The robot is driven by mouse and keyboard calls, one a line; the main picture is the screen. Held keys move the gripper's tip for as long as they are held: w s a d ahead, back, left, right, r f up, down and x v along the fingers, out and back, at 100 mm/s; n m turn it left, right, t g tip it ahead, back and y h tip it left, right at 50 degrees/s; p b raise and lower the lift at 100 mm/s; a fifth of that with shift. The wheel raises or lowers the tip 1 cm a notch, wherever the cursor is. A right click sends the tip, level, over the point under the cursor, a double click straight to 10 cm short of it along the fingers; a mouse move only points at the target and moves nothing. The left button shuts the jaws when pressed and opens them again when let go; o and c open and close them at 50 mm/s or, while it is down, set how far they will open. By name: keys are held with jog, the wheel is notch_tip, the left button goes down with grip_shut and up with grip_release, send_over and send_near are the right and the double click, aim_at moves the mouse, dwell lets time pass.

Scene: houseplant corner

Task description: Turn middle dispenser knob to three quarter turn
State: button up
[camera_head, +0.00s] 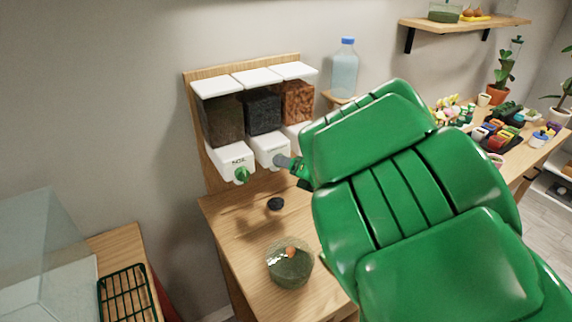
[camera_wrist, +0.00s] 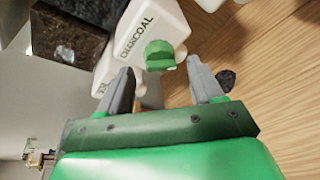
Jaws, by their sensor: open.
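The middle dispenser (camera_head: 268,147) has a white front and a clear bin of dark material, and hangs between two others on a wooden backboard. In the wrist view its front (camera_wrist: 150,28) reads CHARCOAL. Its green knob (camera_wrist: 160,54) shows there, just ahead of and between the fingertips. I cannot tell whether either finger touches it. My gripper (camera_wrist: 161,68) is open, one finger on each side of the knob. In the head view my gripper (camera_head: 287,162) is at the middle dispenser's front and hides the knob.
The left dispenser (camera_head: 231,160) has a green knob (camera_head: 242,175); the right dispenser (camera_head: 297,100) holds orange-brown pieces. Below, a glass bowl (camera_head: 289,268) and a small dark round item (camera_head: 275,204) stand on the wooden table (camera_head: 240,225). A blue-capped bottle (camera_head: 345,70) stands behind my arm.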

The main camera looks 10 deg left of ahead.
jog(key=shift+x, duration=1.1)
jog(key=shift+c, duration=0.3)
jog(key=c, duration=1)
